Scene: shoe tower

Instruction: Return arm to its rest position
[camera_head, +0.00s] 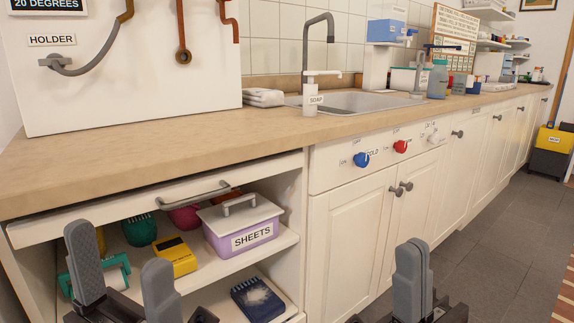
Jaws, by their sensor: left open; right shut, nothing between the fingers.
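My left gripper (122,278) is at the bottom left, in front of the open shelf compartment. Its two grey fingers stand apart with nothing visible between them. My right gripper (412,279) is at the bottom, right of the middle, in front of the white cabinet doors (350,243). Its fingers are together and hold nothing. Only the ends of both arms show at the bottom edge.
A wooden counter (150,150) with a sink (362,101) runs along the back. The shelf holds a lilac SHEETS box (242,227), a yellow item (175,257) and a blue item (257,298). A drawer front (90,216) sits above.

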